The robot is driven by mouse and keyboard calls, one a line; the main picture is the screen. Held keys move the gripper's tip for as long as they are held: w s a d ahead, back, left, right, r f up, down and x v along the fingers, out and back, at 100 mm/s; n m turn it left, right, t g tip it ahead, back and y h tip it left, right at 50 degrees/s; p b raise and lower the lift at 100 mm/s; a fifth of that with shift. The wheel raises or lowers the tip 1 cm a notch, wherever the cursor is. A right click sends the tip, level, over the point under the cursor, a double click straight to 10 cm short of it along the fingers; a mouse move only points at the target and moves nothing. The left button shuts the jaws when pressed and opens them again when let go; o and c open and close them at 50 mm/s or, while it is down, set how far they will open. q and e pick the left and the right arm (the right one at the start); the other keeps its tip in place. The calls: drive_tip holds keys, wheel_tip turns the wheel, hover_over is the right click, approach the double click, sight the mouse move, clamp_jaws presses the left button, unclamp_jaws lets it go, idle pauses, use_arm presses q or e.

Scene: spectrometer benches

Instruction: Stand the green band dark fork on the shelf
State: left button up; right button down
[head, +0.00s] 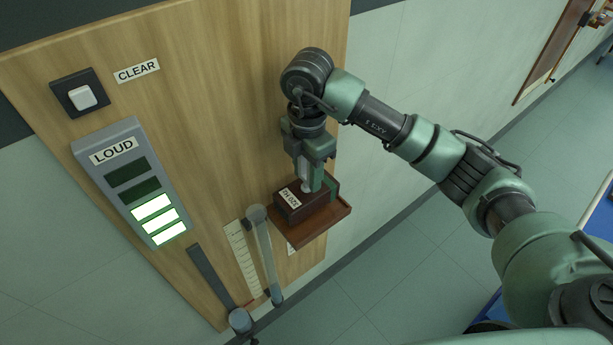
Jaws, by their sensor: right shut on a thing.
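My right gripper (316,178) points down at the wooden wall panel and is shut on the fork, whose dark brown box (318,203) carries a small white label. The box is on or just above a small brown shelf (322,228) that sticks out from the panel; I cannot tell whether it bears on it. The box looks about level with the shelf. The fork's upper part is mostly hidden by the gripper's fingers, and I cannot tell its green band from the green gripper parts. My left gripper is not in view.
A grey meter marked LOUD (135,180) on the panel has its three lower bars lit. A switch (80,95) beside a CLEAR label is above it. A clear tube (265,250) with a scale strip (240,255) stands just left of the shelf. Open floor lies at right.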

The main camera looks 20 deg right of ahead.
sight(306, 175)
drive_tip(key=shift+s+f+p, duration=0.1)
drive_tip(key=shift+f+p, duration=0.25)
drive_tip(key=shift+f, duration=0.35)
drive_tip(key=shift+a+f+p, duration=0.1)
drive_tip(key=shift+f+p, duration=0.25)
drive_tip(key=shift+p, duration=0.05)
drive_tip(key=shift+w+f, duration=0.3)
drive_tip(key=shift+f, duration=0.15)
drive_tip(key=shift+f, duration=0.1)
drive_tip(key=c, duration=1.3)
unclamp_jaws()
drive_tip(key=shift+f, duration=0.15)
drive_tip(key=o, duration=0.4)
